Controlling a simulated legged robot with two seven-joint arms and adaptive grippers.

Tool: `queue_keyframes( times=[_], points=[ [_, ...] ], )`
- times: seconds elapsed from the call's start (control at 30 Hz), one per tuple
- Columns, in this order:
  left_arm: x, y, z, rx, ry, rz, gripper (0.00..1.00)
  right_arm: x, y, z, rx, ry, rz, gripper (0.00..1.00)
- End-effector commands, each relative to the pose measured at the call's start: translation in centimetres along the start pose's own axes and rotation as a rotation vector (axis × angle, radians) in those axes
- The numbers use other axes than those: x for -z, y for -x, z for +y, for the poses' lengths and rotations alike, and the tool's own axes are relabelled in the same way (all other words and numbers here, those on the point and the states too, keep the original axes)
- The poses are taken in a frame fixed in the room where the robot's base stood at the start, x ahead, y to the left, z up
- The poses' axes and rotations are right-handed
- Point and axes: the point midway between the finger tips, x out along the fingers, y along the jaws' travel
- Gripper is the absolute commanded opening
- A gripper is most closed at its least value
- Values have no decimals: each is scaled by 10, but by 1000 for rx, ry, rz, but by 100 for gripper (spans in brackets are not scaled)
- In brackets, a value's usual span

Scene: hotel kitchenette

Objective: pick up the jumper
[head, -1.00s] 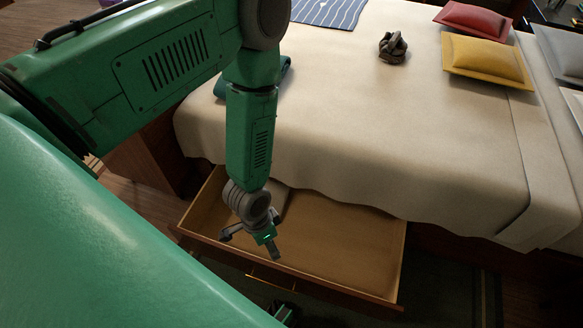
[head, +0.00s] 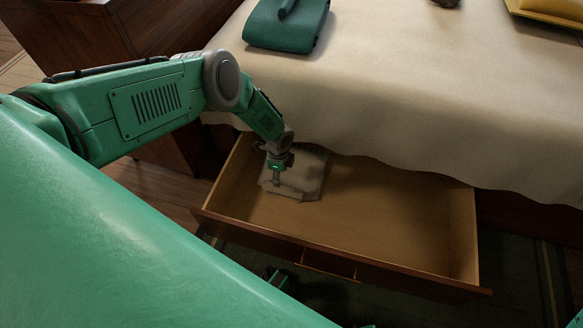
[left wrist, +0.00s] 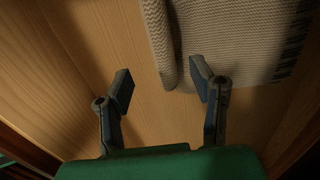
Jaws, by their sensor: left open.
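A folded, grey-beige knitted cloth (head: 312,172), which looks like the jumper, lies in the back left part of the open drawer (head: 400,222). In the left wrist view the knitted cloth (left wrist: 235,40) fills the upper right, with a rounded fold along its left side and a dark, striped band at its right. My left gripper (head: 276,180) is inside the drawer, pointing down in front of the cloth. It also shows in the left wrist view (left wrist: 162,84), its fingers apart, with the right fingertip overlapping the cloth's near left corner. Whether it touches cannot be told.
The drawer's front wall (head: 330,250) and left side wall (head: 232,172) stand close to my left gripper. The bed (head: 400,100) overhangs the drawer's back. A teal folded item (head: 286,30) lies on the bed. The drawer's right half is bare.

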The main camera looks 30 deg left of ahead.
Motion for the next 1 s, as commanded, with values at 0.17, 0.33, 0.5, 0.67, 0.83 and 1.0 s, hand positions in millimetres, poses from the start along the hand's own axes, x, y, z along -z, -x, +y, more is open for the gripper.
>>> queue_keyframes(
  times=[0.17,0.33,0.5,0.67,0.83,1.0],
  points=[
    [1,-28,0,2,1,1,50,-1,-17,-1,1,1,0,50],
    [4,-36,0,2,0,-1,50,-1,-22,-1,1,1,0,50],
    [7,-66,1,1,0,1,50,-2,-41,-1,0,1,0,50],
    [7,-82,0,1,1,2,50,-3,-51,-1,1,1,-1,50],
    [7,-82,0,2,0,2,50,-3,-51,-1,1,1,0,50],
    [7,-81,0,2,0,1,32,-3,-50,-1,1,1,0,50]
  ],
)
